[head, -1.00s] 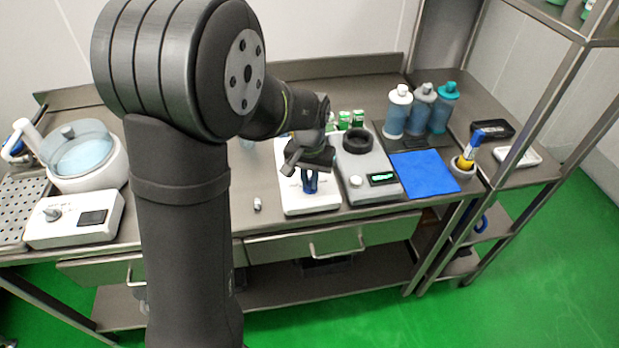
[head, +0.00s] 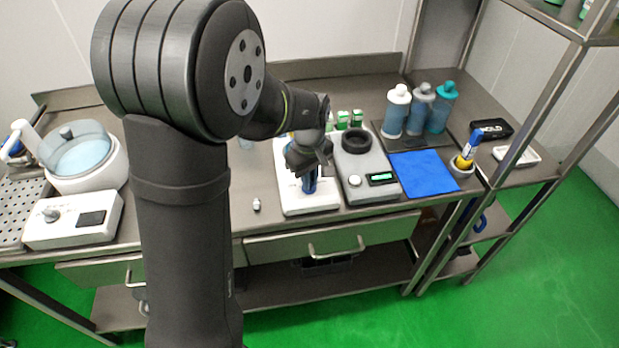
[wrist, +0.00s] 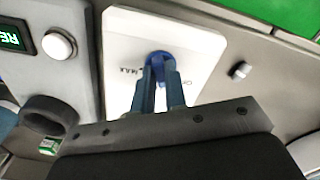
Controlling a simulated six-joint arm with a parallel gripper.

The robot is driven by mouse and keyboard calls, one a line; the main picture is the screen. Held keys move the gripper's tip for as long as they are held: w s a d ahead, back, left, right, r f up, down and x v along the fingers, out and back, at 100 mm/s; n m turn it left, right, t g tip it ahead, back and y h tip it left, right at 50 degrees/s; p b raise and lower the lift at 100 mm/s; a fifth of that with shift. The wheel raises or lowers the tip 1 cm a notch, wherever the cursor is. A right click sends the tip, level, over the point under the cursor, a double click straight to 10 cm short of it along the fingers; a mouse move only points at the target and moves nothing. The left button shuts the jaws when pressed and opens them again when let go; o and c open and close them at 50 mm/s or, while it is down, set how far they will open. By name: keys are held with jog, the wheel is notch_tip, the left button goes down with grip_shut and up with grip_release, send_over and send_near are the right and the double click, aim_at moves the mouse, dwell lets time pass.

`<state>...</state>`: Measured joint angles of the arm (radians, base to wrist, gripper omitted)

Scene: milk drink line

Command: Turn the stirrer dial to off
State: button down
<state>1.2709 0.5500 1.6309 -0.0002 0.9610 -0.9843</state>
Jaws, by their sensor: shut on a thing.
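The white stirrer (head: 292,206) stands on the steel bench in the middle of the head view. Its blue dial (wrist: 158,60) shows at the tips of my fingers in the wrist view. My gripper (wrist: 160,75) is shut on the dial, with a blue finger on each side of it. In the head view my gripper (head: 309,186) points down at the front of the stirrer, and the wrist hides most of the dial. Dark marks are printed on the white face beside the dial; the dial's exact setting cannot be read.
A grey device (head: 365,165) with a lit display and a round knob stands close on the right. A small light-coloured cylinder (head: 257,205) sits on the bench to the left. Bare bench lies around it.

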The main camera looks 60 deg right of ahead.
jog(key=n, duration=0.6)
jog(key=shift+d, duration=0.1)
dwell(0.5)
jog(key=c, duration=1.5)
grip_release()
jog(key=shift+o, duration=0.2)
notch_tip(320, 180, up, 18)
jog(key=shift+f, duration=0.25)
jog(key=shift+f, duration=0.1)
notch_tip(320, 180, down, 17)
jog(key=shift+f, duration=0.15)
